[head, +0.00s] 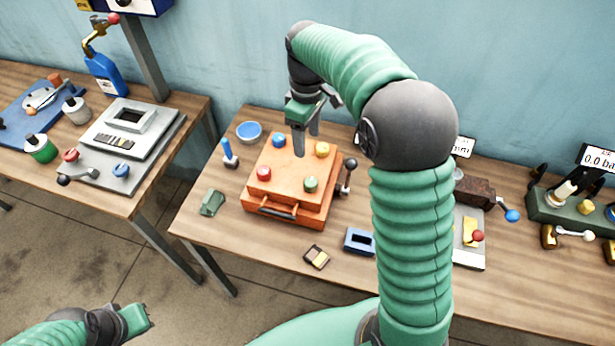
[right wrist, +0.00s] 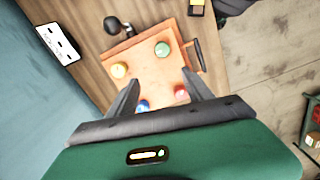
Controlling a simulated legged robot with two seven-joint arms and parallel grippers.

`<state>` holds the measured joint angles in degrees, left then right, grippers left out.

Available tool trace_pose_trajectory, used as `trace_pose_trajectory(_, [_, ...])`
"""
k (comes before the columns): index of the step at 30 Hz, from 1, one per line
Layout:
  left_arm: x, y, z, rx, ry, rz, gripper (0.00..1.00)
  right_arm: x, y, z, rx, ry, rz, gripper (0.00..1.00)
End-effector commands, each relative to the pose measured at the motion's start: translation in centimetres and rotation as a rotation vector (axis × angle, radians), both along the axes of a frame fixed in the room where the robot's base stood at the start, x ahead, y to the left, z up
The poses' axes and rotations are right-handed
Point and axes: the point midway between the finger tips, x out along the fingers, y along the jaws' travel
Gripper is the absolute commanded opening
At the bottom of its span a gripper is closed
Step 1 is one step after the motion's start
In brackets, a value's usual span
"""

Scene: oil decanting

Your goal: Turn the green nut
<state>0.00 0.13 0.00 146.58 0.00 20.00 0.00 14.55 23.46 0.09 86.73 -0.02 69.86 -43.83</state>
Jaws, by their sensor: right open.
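The green nut (head: 310,184) sits on the front right part of the orange box (head: 285,208). It also shows in the right wrist view (right wrist: 162,49), beyond the fingertips. A red nut (head: 263,173), a blue nut (head: 279,140) and a yellow nut (head: 322,149) sit on the same top face. My right gripper (head: 307,142) is open and empty above the back of the box, apart from the green nut. In the right wrist view its two fingers (right wrist: 160,90) are spread. My left gripper (head: 138,318) is low at the bottom left, away from the table; its jaw state is unclear.
A black-knobbed lever (head: 348,175) stands at the box's right side. A blue bowl (head: 249,132), a blue-handled tool (head: 229,153) and a green block (head: 212,202) lie left of it. A blue frame (head: 359,241) and a small dark block (head: 316,257) lie in front.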

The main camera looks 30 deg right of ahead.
Motion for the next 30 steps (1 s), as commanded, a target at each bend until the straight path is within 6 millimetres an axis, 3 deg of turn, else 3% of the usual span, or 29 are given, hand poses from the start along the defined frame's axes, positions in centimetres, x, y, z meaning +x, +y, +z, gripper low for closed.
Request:
trace_pose_trajectory(5, [-0.1, 0.0, 0.3, 0.0, 0.001, 0.0, 0.0, -0.5, 0.0, -3.0, 0.001, 0.003, -0.001, 0.59])
trace_pose_trajectory(12, [-0.1, 0.0, 0.9, 0.0, 0.001, 0.0, 0.0, -0.3, 0.1, -9.6, 0.001, 0.006, -0.001, 0.59])
trace_pose_trajectory(18, [0.0, 0.0, 1.4, 0.0, 0.0, 0.0, 0.0, -0.4, 0.1, -14.1, 0.001, 0.003, -0.002, 0.59])
trace_pose_trajectory(24, [0.0, 0.0, 1.6, 0.0, 0.0, 0.0, 0.0, -0.5, 0.1, -16.1, -0.001, -0.002, -0.003, 0.59])
trace_pose_trajectory(30, [0.0, 0.0, 1.5, 0.0, 0.001, 0.0, 0.0, -0.3, 0.1, -16.3, -0.001, -0.002, -0.003, 0.59])
